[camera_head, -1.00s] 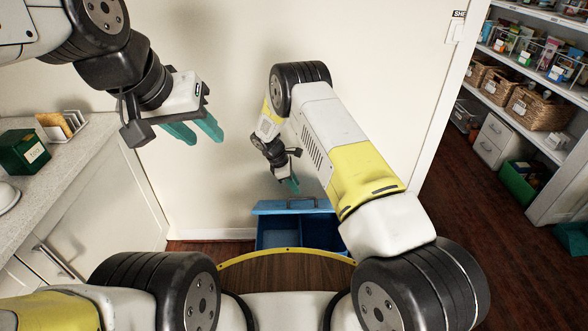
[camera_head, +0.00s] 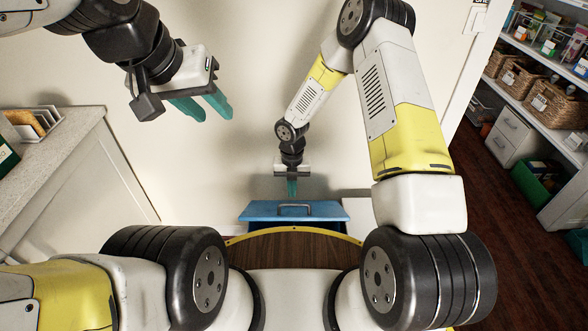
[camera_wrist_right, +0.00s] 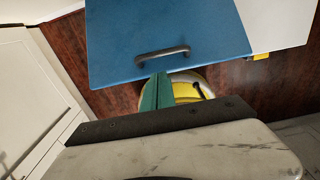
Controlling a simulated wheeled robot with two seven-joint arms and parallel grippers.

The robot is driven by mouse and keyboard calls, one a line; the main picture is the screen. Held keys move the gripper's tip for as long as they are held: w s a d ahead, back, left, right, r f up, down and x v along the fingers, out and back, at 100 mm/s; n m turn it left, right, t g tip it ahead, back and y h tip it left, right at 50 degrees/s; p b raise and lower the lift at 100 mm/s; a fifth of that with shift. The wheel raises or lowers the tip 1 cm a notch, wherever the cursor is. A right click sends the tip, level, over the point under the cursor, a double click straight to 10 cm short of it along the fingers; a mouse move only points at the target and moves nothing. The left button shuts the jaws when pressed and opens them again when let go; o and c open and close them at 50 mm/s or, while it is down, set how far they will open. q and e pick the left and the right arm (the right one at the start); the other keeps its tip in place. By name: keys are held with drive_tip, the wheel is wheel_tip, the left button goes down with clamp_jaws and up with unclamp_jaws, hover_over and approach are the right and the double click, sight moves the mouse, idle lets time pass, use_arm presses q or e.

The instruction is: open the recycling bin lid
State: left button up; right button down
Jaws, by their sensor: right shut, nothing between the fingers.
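The recycling bin's blue lid (camera_head: 265,213) is in the lower middle of the head view, with a grey bar handle (camera_head: 295,210) on it. The lid fills the upper middle of the right wrist view (camera_wrist_right: 160,25); its handle (camera_wrist_right: 162,54) lies near the lower edge. I see no bin interior; I cannot tell whether the lid is fully down. My right gripper (camera_head: 292,188) is shut and empty, its teal fingers (camera_wrist_right: 158,85) pointing down just short of the handle, apparently apart from it. My left gripper (camera_head: 208,108) is open and empty, high at the left.
A white surface (camera_wrist_right: 275,20) adjoins the lid on the right. My base covers the floor in front of the bin. A counter (camera_head: 60,150) with cabinets stands at the left, a pale wall (camera_head: 240,150) behind. Stocked shelves (camera_head: 540,100) with baskets stand at the far right.

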sight(292, 215)
wheel_tip(292, 215, down, 8)
drive_tip(key=shift+s+f, duration=0.1)
drive_tip(key=shift+f, duration=0.1)
drive_tip(key=shift+r, duration=0.1)
idle(0.3)
